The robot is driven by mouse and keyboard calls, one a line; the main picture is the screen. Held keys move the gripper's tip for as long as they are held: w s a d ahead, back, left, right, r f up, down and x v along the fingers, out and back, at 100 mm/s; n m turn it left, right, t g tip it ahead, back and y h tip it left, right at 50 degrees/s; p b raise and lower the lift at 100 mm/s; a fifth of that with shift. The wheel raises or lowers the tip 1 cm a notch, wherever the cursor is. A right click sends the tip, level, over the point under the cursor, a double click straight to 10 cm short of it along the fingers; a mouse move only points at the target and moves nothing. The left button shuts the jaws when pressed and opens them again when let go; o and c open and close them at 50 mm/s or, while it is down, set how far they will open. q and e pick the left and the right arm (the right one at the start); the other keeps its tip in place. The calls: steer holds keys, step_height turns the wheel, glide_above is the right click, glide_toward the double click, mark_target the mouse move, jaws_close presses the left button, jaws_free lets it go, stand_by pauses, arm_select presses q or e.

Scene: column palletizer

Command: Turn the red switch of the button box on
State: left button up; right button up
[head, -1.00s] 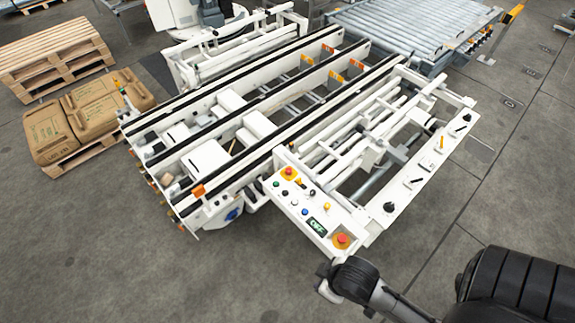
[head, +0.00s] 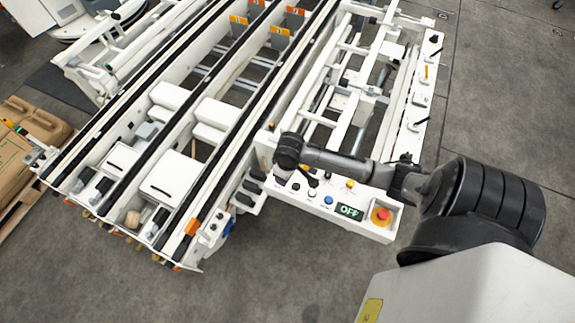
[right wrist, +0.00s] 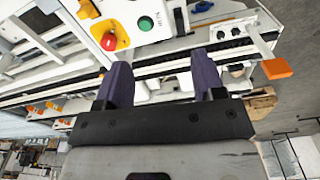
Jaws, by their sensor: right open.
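The white button box (head: 352,227) is right of centre in the head view, with an OFF display (head: 350,212) and a red mushroom button (head: 381,215) at its right end. My right arm crosses above the box and hides part of its left end. In the right wrist view, a red knob (right wrist: 108,42) with yellow-orange beside it sits on the panel, left of a green button (right wrist: 145,23). My right gripper (right wrist: 162,60) is open and empty. Its purple fingers point towards the panel side, with the red knob just beyond the left fingertip. My left gripper is not in view.
Conveyor rails (head: 190,180) run beside the box on its left. A white frame with bars and a side strip (head: 420,100) stands behind it. An orange block (right wrist: 277,68) shows at right in the right wrist view. The floor in front of the box is free.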

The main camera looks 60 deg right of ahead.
steer(key=w+d+f+m+b, duration=0.2)
steer(key=w+d+b, duration=0.1)
steer(key=d, duration=0.4)
steer(key=w+d+f+m+b, duration=0.2)
steer(key=w+d+b, duration=0.15)
steer(key=d, duration=0.35)
steer(key=shift+g, duration=0.4)
steer(key=f, duration=0.3)
steer(key=f+b, duration=0.1)
steer(key=f, duration=0.3)
steer(key=f+b, duration=0.1)
steer(key=f, duration=0.3)
steer(key=shift+a, duration=0.25)
steer(key=shift+f, duration=0.7)
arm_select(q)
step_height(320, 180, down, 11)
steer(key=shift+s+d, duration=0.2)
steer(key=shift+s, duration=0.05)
arm_select(e)
steer(key=shift+f, duration=0.1)
